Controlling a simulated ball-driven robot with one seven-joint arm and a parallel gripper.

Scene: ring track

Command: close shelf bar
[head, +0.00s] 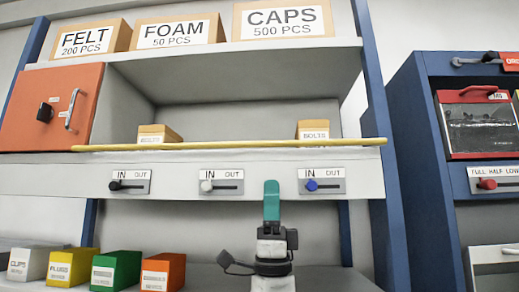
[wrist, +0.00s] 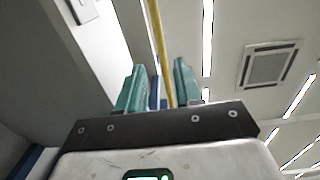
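The shelf bar (head: 230,145) is a long thin yellow rod. In the head view it runs nearly level across the front of the middle shelf, its left end in front of the orange door and its right end at the blue post. My gripper (head: 271,188) points upward below the bar, right of centre, with a visible gap to it in the picture. In the wrist view the bar (wrist: 158,45) runs up between the two teal fingers of my gripper (wrist: 158,80). The fingers are apart with nothing gripped. The bar's depth relative to the fingertips is unclear.
Two small boxes (head: 158,133) (head: 313,129) stand on the shelf behind the bar. Three IN/OUT sliders (head: 130,182) (head: 222,182) (head: 322,181) sit on the shelf front panel (head: 70,180). Coloured bins (head: 117,270) stand low at left. A blue cabinet (head: 425,170) stands at right.

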